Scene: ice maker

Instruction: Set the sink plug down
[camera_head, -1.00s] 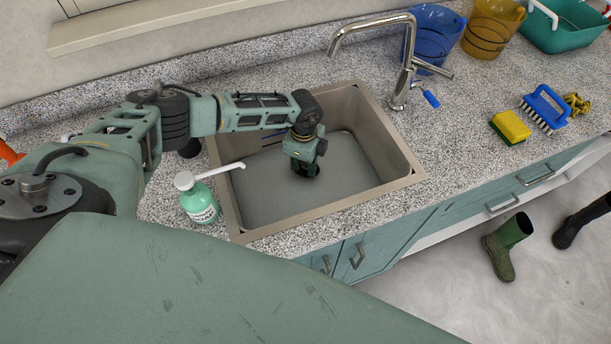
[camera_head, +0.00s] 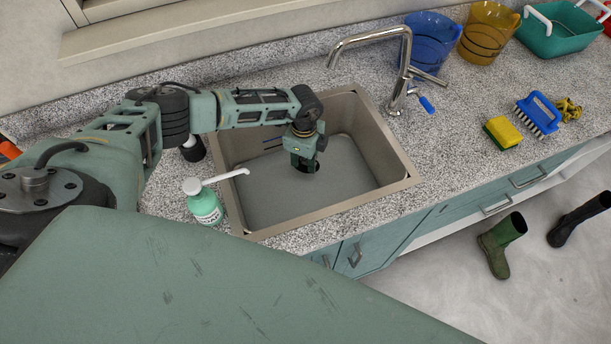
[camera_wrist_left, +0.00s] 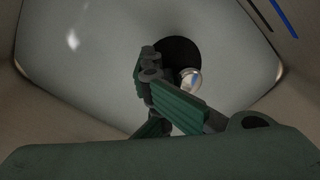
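My left gripper (camera_head: 305,163) points down inside the sink basin (camera_head: 345,187), just over its floor. In the left wrist view, its green ribbed fingers (camera_wrist_left: 150,75) reach over a black round shape (camera_wrist_left: 182,52) on the pale basin floor. A small shiny metal knob (camera_wrist_left: 190,79) shows beside the fingers at the edge of this shape. It looks like part of the sink plug, but I cannot tell where plug ends and drain begins. The fingers hide part of it. I cannot tell whether they grip the knob. My right gripper is not in view.
The basin walls surround my left gripper. A green soap bottle (camera_head: 205,207) stands at the left front rim. The faucet (camera_head: 403,75) rises at the back right. A sponge (camera_head: 503,132), a brush (camera_head: 540,113) and buckets (camera_head: 432,42) sit on the right counter.

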